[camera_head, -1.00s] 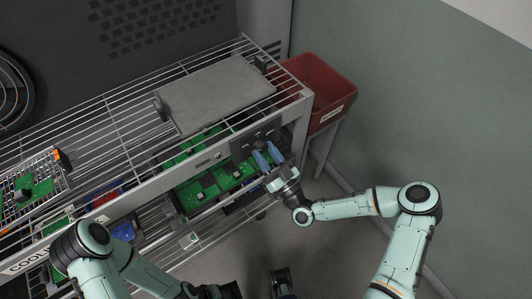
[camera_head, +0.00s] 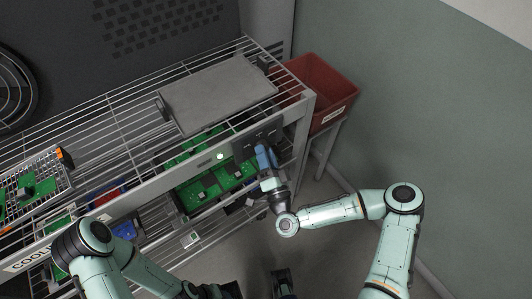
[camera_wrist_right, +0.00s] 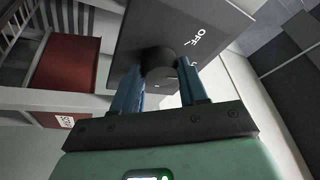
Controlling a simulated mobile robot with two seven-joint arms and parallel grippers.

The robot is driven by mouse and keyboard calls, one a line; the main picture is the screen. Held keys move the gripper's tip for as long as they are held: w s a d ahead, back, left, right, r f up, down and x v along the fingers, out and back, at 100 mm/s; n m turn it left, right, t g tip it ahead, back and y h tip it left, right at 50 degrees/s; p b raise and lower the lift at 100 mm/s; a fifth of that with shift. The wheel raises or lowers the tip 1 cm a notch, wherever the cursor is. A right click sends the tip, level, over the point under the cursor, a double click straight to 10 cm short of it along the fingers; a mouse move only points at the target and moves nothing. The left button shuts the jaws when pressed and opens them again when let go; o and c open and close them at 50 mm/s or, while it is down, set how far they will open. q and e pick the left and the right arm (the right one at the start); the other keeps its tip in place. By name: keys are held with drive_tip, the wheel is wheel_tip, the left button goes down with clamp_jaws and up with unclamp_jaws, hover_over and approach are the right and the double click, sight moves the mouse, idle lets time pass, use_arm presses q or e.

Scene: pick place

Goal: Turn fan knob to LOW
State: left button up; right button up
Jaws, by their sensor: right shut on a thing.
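The dark control panel (camera_head: 270,131) is on the front rail of the wire rack. It fills the top of the right wrist view (camera_wrist_right: 215,25), where a white OFF label shows. The round black fan knob (camera_wrist_right: 158,56) stands out from this panel. My right gripper (camera_head: 263,155) is at the panel, its blue fingers (camera_wrist_right: 160,88) shut on the knob from both sides. The knob's pointer and a LOW label cannot be made out. My left arm (camera_head: 95,240) comes in at the lower left; its dark end runs to the bottom edge, and its jaws are not clear.
A grey flat box (camera_head: 215,95) lies on the rack's top. A red bin (camera_head: 322,92) stands at the rack's right end. Green circuit boards (camera_head: 215,185) lie on the shelf below the rail. A small light (camera_head: 220,156) glows on the rail. Floor right of the rack is clear.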

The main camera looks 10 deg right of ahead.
drive_tip(key=shift+a+m+h, duration=0.1)
drive_tip(key=shift+m+h, duration=0.2)
drive_tip(key=shift+m, duration=0.7)
drive_tip(key=shift+r, duration=0.1)
drive_tip(key=o, duration=1.1)
drive_tip(key=shift+c, duration=0.2)
drive_tip(key=p+v, duration=0.3)
drive_tip(key=v, duration=1)
drive_tip(key=shift+s+r, duration=0.2)
drive_tip(key=shift+s, duration=0.1)
